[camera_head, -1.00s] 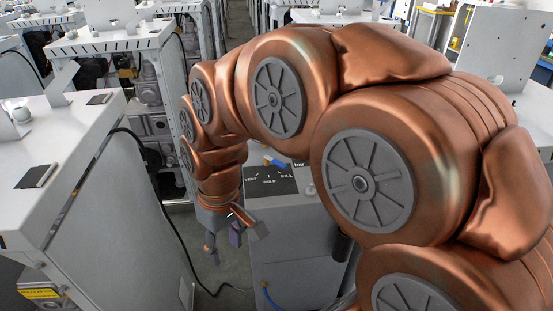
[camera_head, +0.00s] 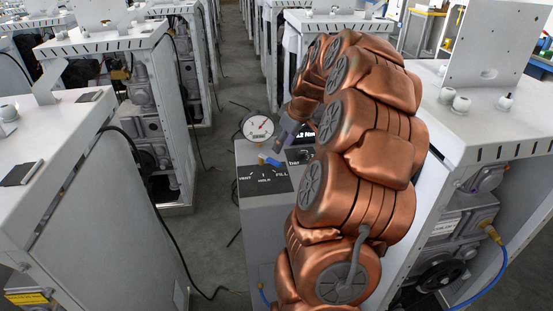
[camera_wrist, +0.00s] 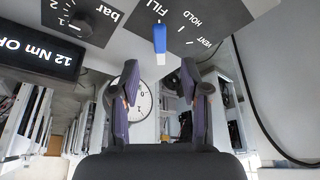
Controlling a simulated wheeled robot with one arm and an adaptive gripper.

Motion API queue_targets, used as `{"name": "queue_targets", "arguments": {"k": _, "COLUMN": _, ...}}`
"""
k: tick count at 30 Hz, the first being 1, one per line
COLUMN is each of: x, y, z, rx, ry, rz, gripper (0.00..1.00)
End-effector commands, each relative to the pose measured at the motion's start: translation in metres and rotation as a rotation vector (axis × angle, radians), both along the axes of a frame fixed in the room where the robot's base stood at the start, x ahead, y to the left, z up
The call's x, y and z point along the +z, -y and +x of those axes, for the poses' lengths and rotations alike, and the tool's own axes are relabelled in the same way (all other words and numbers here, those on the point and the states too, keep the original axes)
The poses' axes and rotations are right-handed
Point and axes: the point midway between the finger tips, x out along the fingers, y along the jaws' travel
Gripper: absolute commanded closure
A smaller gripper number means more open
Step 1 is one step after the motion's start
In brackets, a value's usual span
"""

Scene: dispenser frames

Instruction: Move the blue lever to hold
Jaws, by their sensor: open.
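The blue lever (camera_head: 269,161) sits at the black panel marked VENT, HOLD and FILL (camera_head: 262,182), on top of a grey cabinet. In the wrist view the lever (camera_wrist: 160,38) is a blue bar with a pale end, near the panel (camera_wrist: 205,22), which appears upside down. The lever lies beyond the fingertips, with no contact visible. In the head view my gripper (camera_head: 281,142) is just above and right of the lever, partly hidden by my arm.
A round dial gauge (camera_head: 257,126) stands behind the panel; it also shows between the fingers in the wrist view (camera_wrist: 141,100). A display reading 12 Nm (camera_wrist: 42,52) and a bar knob (camera_wrist: 82,22) are beside the panel. Cabinets stand on both sides, with an aisle left.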

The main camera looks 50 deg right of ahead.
Motion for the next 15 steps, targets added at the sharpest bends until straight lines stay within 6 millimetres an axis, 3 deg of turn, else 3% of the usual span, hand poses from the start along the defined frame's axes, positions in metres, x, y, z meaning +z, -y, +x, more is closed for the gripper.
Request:
{"name": "queue_targets", "arguments": {"k": 8, "x": -0.02, "y": 0.001, "z": 0.008, "rx": 0.0, "ry": -0.001, "rz": 0.0, "gripper": 0.54}}
{"name": "queue_targets", "arguments": {"k": 15, "x": -0.052, "y": -0.001, "z": 0.021, "rx": 0.0, "ry": -0.002, "rz": 0.003, "gripper": 0.54}}
